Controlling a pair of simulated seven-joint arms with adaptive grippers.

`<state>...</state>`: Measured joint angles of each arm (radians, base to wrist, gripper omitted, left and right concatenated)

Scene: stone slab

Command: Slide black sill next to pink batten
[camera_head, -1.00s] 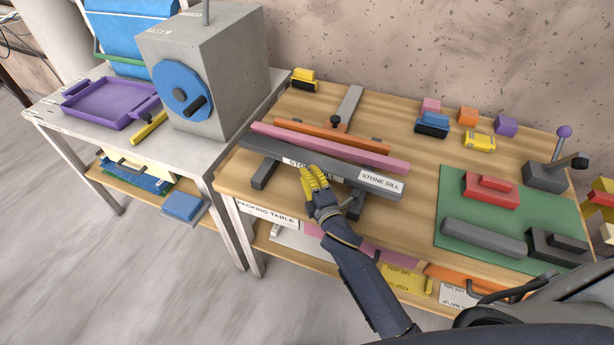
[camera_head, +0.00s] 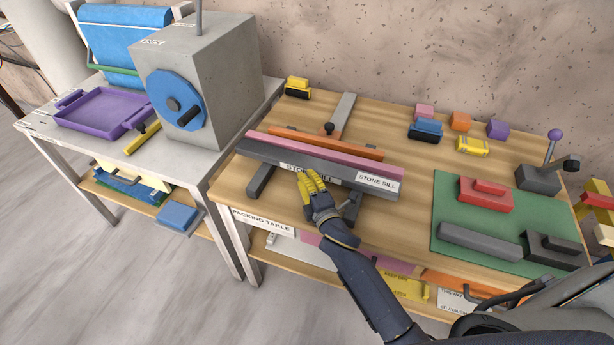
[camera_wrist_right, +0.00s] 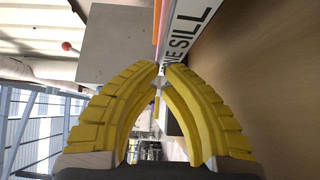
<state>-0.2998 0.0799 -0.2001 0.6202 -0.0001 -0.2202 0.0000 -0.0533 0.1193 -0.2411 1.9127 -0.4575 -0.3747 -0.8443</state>
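The black sill (camera_head: 270,155), a long dark bar with white "STONE SILL" labels, lies across dark supports on the packing table. The pink batten (camera_head: 330,154) runs along its far side. The two look parallel and flush, with no gap that I can see. My right gripper (camera_head: 314,176) has its yellow fingertips at the sill's near face, around the middle label, and holds nothing. In the right wrist view the fingertips (camera_wrist_right: 162,68) come together beside the sill's label (camera_wrist_right: 186,35). My left gripper is not in view.
An orange bar (camera_head: 350,149) and a grey strip with a black knob (camera_head: 329,128) lie behind the batten. A green mat (camera_head: 455,215) with red and grey blocks is at the right. Small coloured blocks stand at the back. A grey machine (camera_head: 225,75) stands at the left.

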